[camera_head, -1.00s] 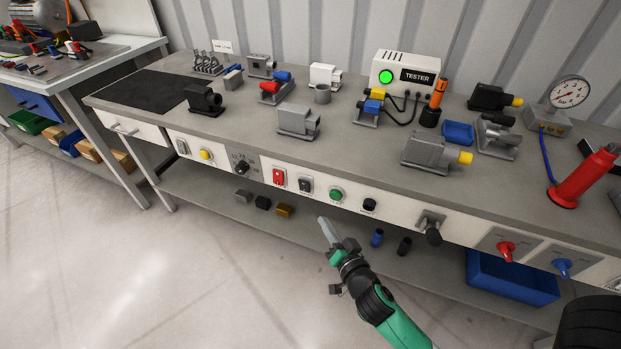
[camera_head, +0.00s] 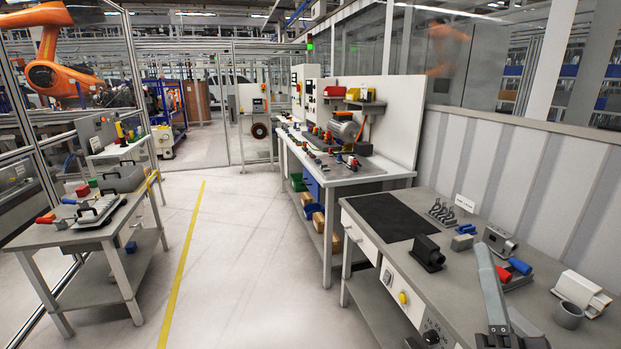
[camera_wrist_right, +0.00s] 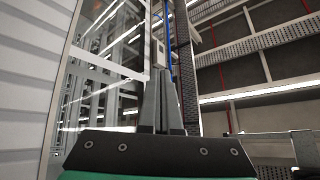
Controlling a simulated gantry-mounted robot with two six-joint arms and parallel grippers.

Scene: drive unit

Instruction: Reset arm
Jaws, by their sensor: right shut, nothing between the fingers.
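My right gripper (camera_head: 490,285) rises from the bottom edge of the head view, in front of the near workbench (camera_head: 405,262). Its grey fingers are together and point upward, with nothing between them. In the right wrist view the closed fingers (camera_wrist_right: 162,100) point up towards the shelving and ceiling structures. The rest of the right arm is out of the head view. My left gripper is not in view.
The near bench carries a black mat (camera_head: 388,217), a black block (camera_head: 428,252), grey housings (camera_head: 500,241) and a grey cup (camera_head: 568,315). A second bench (camera_head: 340,175) stands beyond. A left table (camera_head: 95,230) holds tools. The floor (camera_head: 240,240) between is clear.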

